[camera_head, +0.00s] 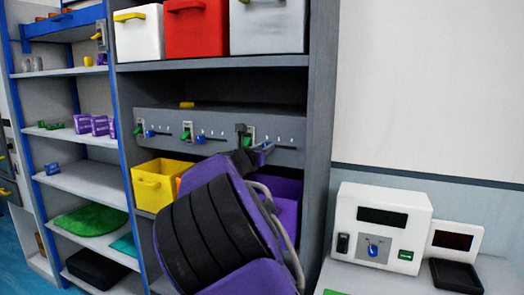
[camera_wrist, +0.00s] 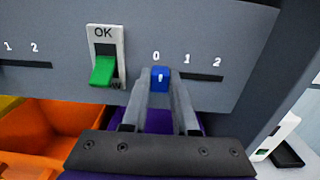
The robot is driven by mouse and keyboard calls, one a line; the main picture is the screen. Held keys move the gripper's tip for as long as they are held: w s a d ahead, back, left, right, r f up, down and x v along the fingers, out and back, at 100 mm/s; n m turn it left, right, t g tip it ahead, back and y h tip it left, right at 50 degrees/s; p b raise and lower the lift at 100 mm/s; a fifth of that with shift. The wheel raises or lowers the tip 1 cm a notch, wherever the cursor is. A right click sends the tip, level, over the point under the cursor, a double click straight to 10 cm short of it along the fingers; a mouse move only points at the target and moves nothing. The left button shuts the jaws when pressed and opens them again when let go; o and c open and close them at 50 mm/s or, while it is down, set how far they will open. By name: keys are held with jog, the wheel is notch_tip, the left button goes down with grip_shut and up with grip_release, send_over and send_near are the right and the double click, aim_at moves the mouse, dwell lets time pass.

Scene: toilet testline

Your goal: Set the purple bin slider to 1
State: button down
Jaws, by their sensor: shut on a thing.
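The blue slider knob (camera_wrist: 160,75) sits at the left end of its slot (camera_wrist: 205,77) in the wrist view, just below the 0 mark. The marks 1 and 2 are to its right. My gripper (camera_wrist: 160,86) is shut on this knob, one finger on each side. The purple bin (camera_head: 287,208) is below the grey panel (camera_head: 165,121) in the head view, partly hidden by my arm. My gripper (camera_head: 258,150) reaches the right part of the panel there, and the knob is hard to make out.
A green OK lever (camera_wrist: 103,70) is just left of my gripper. An orange bin (camera_wrist: 45,135) and a yellow bin (camera_head: 152,185) are below the panel. White, red (camera_head: 195,30) and grey bins stand on the shelf above. A white device (camera_head: 380,228) stands on the table at right.

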aim_at(279, 146)
jog(key=d+b, duration=0.1)
jog(key=s+d+b, duration=0.1)
jog(key=d, duration=0.1)
jog(key=shift+s+d, duration=0.1)
jog(key=shift+s, duration=0.05)
jog(key=c, duration=0.7)
grip_release()
jog(key=b+v, duration=0.1)
jog(key=v, duration=1.6)
jog(key=shift+s, duration=0.25)
